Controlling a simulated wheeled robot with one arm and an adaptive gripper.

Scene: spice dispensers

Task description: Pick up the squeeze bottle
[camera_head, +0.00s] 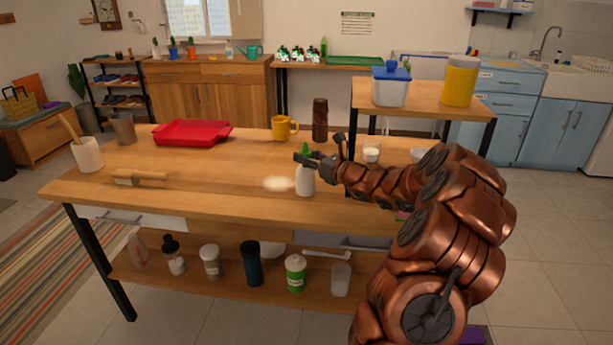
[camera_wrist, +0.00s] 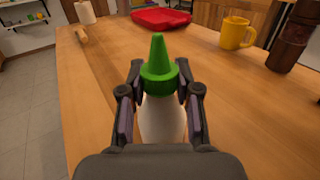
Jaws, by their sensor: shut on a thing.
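The squeeze bottle (camera_head: 305,183) is white with a green cone-shaped cap and stands upright at the table's front middle. In the wrist view the bottle (camera_wrist: 161,118) is between the two fingers. My gripper (camera_head: 312,162) is shut on the bottle just below its green cap. It also shows in the wrist view (camera_wrist: 160,92), one finger on each side of the neck. I cannot tell whether the bottle's base touches the table.
A whitish patch (camera_head: 277,183) lies left of the bottle. Several bottles stand on the lower shelf (camera_head: 190,287).

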